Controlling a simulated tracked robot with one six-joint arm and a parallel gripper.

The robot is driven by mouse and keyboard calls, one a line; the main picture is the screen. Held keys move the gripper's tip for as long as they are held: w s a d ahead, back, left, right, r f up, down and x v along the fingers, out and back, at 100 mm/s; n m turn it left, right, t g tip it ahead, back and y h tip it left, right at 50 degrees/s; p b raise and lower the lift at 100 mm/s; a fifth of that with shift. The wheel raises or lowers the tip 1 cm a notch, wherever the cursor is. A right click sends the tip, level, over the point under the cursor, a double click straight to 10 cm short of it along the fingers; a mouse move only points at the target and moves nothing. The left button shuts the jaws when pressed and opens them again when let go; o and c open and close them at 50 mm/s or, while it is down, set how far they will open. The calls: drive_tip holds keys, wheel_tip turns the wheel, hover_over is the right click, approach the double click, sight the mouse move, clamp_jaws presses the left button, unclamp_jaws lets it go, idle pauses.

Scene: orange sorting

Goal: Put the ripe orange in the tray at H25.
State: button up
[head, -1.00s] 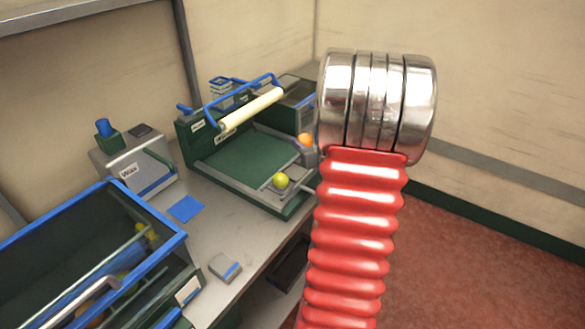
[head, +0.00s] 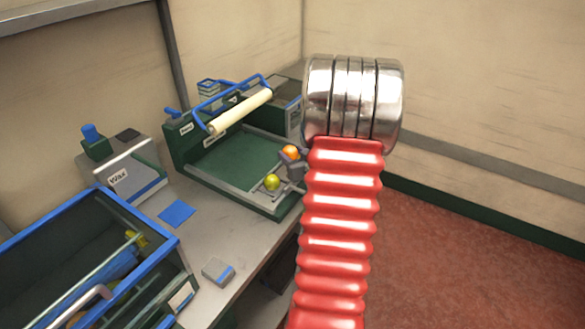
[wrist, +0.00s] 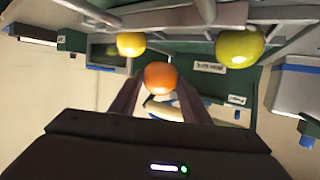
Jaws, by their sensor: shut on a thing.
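The ripe orange (head: 290,152) shows in the head view at the right side of the green-floored tray (head: 237,160), beside my red arm. In the wrist view the orange (wrist: 160,78) sits between my two fingers. My gripper (wrist: 160,85) is shut on it. A yellow-green fruit (head: 272,182) lies in the tray's near right corner, apart from the held orange; it also shows in the wrist view (wrist: 240,47). A yellow fruit (wrist: 130,44) shows at the upper left of the wrist view. I cannot read any H25 label. My arm hides part of the tray's right side.
A cream roller (head: 240,111) with a blue handle stands over the tray's back. A grey box (head: 125,175) marked "Wax", a blue-rimmed crate (head: 165,240), a blue card (head: 177,213) and a small grey block (head: 218,271) are to the left. Red floor lies right.

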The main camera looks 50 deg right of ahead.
drive_tip(key=shift+f, duration=0.65)
drive_tip(key=shift+f, duration=0.1)
drive_tip(key=shift+f, duration=1.75)
drive_tip(key=shift+f, duration=0.2)
drive_tip(key=o, duration=1.1)
drive_tip(key=v, duration=1.4)
drive_tip(key=shift+w+a+f, duration=0.1)
drive_tip(key=shift+a, duration=0.05)
drive_tip(key=shift+c, duration=0.5)
